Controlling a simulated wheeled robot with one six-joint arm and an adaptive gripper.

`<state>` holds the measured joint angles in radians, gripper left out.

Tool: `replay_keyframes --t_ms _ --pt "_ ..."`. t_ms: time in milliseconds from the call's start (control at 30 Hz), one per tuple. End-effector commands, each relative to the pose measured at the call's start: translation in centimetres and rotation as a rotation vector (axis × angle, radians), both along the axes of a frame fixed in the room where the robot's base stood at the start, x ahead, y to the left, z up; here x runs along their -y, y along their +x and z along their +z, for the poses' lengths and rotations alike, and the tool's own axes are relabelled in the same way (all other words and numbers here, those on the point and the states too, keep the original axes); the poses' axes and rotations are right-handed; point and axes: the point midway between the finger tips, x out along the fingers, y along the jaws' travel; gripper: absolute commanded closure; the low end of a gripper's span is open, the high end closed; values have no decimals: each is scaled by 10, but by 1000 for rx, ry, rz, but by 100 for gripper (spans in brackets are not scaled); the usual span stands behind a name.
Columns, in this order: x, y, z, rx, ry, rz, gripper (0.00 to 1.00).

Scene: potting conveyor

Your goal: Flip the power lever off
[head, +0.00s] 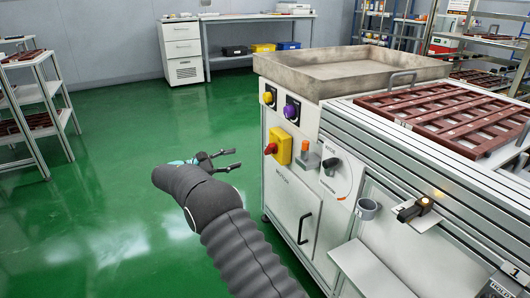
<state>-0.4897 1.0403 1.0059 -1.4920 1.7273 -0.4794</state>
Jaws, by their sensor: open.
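A yellow switch box (283,145) with a red lever (271,148) is mounted on the white cabinet's front; it is likely the power lever, but its label is unreadable. The lever sticks out to the left, and I cannot tell its on or off position. My gripper (236,158) is open and empty, its fingers pointing right towards the lever. In the picture it lies left of the lever, with a gap between them. The true distance is unclear.
An orange-topped part (304,148) and a black rotary knob (331,164) sit right of the switch box. Yellow (268,97) and purple (290,111) buttons are above it. A metal tray (350,72) tops the cabinet. Green floor (120,170) lies clear to the left.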

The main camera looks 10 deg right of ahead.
Motion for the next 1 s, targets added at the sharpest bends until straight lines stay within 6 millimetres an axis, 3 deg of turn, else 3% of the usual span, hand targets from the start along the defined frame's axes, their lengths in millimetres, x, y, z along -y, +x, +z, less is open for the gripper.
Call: replay_keyframes --t_ms 600,800,1000 --pt "102 32 0 0 3 -2 56" --pt "119 38 1 0 2 -1 56" --pt "123 40 1 0 2 0 56"
